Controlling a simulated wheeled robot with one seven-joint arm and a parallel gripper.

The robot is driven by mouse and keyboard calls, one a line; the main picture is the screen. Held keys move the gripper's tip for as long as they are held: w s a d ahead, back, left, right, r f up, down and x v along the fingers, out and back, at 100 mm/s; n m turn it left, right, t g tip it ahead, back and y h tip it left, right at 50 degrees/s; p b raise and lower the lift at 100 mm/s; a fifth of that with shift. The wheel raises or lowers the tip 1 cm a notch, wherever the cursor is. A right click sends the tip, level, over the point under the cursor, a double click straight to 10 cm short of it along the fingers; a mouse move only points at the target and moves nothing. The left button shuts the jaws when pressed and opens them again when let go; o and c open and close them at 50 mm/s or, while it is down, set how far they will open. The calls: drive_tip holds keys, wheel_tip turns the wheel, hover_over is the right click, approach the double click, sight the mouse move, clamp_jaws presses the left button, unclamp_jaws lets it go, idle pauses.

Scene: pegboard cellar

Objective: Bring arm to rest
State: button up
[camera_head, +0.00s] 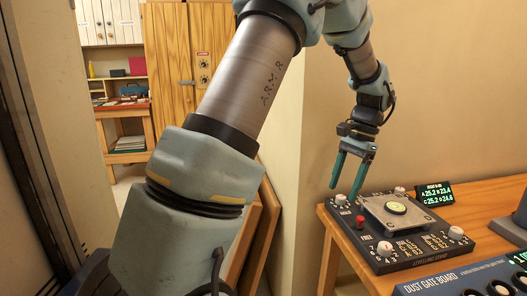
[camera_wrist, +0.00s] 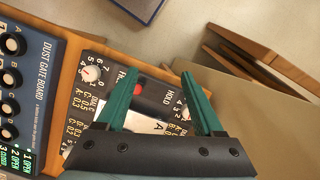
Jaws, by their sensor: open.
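My gripper (camera_head: 347,182) hangs from my arm above the left side of the levelling board (camera_head: 400,262). Its two teal fingers point down, spread apart, with nothing between them. In the wrist view the gripper (camera_wrist: 160,92) shows its open fingers over the board, with the red button (camera_wrist: 137,90) and the "HOLD" label between them. The arm itself is bent, reaching up and then down to the right. The fingertips look close to the board's left edge; I cannot tell the exact gap.
The levelling board carries several white knobs and a metal plate (camera_head: 384,216) with a round level on it. It sits on a wooden bench (camera_head: 340,240) beside the dust gate board (camera_head: 470,283) and a small display (camera_head: 434,195). A wooden cabinet (camera_head: 172,60) stands behind my arm.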

drive_tip(key=s+a+f+n+t+h, duration=0.1)
drive_tip(key=s+a+n, duration=0.1)
drive_tip(key=a, duration=0.7)
drive_tip(key=s+a+f+n+t+h, duration=0.1)
drive_tip(key=s+a+n, duration=0.2)
drive_tip(key=a, duration=0.6)
drive_tip(key=s+a+f+n+t+h, duration=0.1)
drive_tip(key=s+a+n, duration=0.2)
drive_tip(key=a, duration=0.6)
drive_tip(key=n, duration=0.2)
drive_tip(key=shift+f+n, duration=0.35)
drive_tip(key=shift+n, duration=0.05)
drive_tip(key=shift+d, duration=0.1)
